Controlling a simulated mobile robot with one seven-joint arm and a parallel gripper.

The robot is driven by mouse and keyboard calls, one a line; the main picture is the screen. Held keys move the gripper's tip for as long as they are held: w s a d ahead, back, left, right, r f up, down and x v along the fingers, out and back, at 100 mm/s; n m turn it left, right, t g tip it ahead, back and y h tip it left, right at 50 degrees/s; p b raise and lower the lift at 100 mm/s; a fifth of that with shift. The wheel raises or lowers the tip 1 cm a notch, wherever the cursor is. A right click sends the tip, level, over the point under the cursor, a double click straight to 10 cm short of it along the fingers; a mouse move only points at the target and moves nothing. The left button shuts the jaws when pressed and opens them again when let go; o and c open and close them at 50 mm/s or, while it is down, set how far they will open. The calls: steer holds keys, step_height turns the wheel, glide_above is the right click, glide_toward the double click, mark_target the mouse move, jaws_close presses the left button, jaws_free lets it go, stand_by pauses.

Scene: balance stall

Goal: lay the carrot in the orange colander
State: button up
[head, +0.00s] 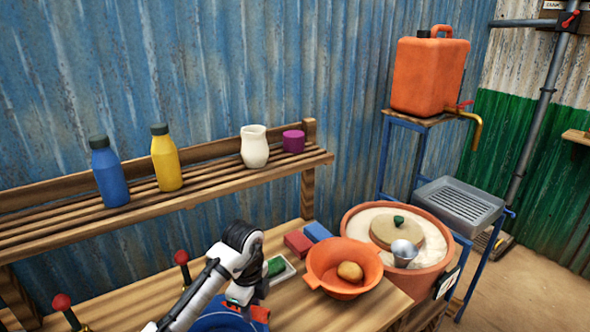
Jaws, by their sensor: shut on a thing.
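The orange colander (322,284) stands on the wooden counter at the lower middle right, with a round tan-brown thing (350,271) like a potato in it. My gripper (250,298) is low in the picture, left of the colander and over a blue round dish (222,320). It is shut on an orange piece, the carrot (262,313), of which only a small part shows. My arm and gripper hide most of it, and the fingertips are hard to make out. The gripper and the colander are apart.
A small white tray with a green thing (276,267) sits between my gripper and the colander. Red (297,242) and blue (317,231) blocks lie behind it. A large terracotta pot (352,222) stands right of the colander. Red-knobbed levers (181,258) stand at left.

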steer(key=w+d+r, duration=0.2)
steer(key=w+d, duration=0.3)
steer(key=d, duration=0.3)
steer(key=w+d+r+p, duration=0.1)
steer(key=w+d+r, duration=0.2)
steer(key=d, duration=0.4)
steer(key=w+d+r+p, duration=0.1)
steer(key=w+d+r, duration=0.1)
steer(key=w+d, duration=0.4)
steer(key=d, duration=0.2)
steer(key=shift+w+d+r, duration=0.3)
steer(key=shift+d+r, duration=0.05)
steer(key=shift+f, duration=0.15)
steer(key=shift+f+b, duration=1.15)
steer(key=shift+f, duration=2.7)
steer(key=o, duration=1)
steer(key=shift+o, duration=0.2)
